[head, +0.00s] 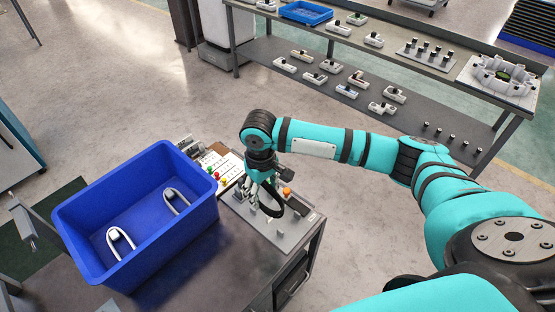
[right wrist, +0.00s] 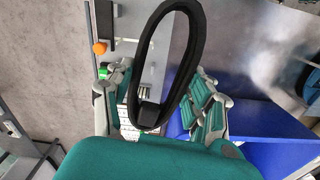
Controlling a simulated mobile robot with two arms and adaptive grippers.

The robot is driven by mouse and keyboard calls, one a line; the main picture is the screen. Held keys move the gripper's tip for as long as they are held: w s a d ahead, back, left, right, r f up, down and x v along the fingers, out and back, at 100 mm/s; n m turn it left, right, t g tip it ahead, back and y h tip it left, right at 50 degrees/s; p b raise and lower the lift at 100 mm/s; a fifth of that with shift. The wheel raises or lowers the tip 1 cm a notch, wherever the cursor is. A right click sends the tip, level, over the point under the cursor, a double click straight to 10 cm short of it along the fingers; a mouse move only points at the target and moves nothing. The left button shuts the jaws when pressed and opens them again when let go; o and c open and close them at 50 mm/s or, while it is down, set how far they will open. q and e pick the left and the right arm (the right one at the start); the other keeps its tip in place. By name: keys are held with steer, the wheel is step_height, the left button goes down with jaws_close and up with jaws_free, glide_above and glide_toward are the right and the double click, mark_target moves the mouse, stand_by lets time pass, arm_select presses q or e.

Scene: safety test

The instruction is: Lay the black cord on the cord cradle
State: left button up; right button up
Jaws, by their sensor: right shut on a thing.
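The black cord is a closed loop (head: 272,210), held low over a grey fixture plate (head: 285,240) at the cart's right corner. In the right wrist view the cord (right wrist: 187,70) stretches away from between the fingers, with a black block at its near end. My right gripper (head: 262,193) is shut on the cord; its fingers also show in the right wrist view (right wrist: 160,98). The plate has small grey posts and an orange knob (head: 287,191). I cannot tell which part is the cord cradle, or whether the cord touches the plate. My left gripper is not in view.
A blue bin (head: 84,228) with two grey-white looped items stands on the cart left of the fixture. A white panel with coloured buttons (head: 226,172) lies between them. A long bench (head: 345,44) with several small parts stands behind. The cart's front top is clear.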

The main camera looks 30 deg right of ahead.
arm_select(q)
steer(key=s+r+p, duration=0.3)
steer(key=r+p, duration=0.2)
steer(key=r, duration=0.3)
arm_select(e)
steer(key=shift+n, duration=0.9)
steer(key=d+f+b, duration=0.1)
steer(key=f+b, duration=0.2)
steer(key=f, duration=0.1)
steer(key=w+d+f+b, duration=0.1)
steer(key=d+f+b, duration=0.1)
steer(key=f+b, duration=0.1)
steer(key=w+d+f+b, duration=0.1)
steer(key=f+b, duration=0.3)
steer(key=shift+w+d+f, duration=0.15)
steer(key=shift+d+f, duration=0.15)
steer(key=shift+f, duration=0.05)
steer(key=shift+f+b, duration=1)
steer(key=shift+f, duration=1.05)
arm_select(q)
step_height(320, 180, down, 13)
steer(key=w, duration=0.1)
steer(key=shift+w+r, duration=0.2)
arm_select(e)
steer(key=o, duration=1.3)
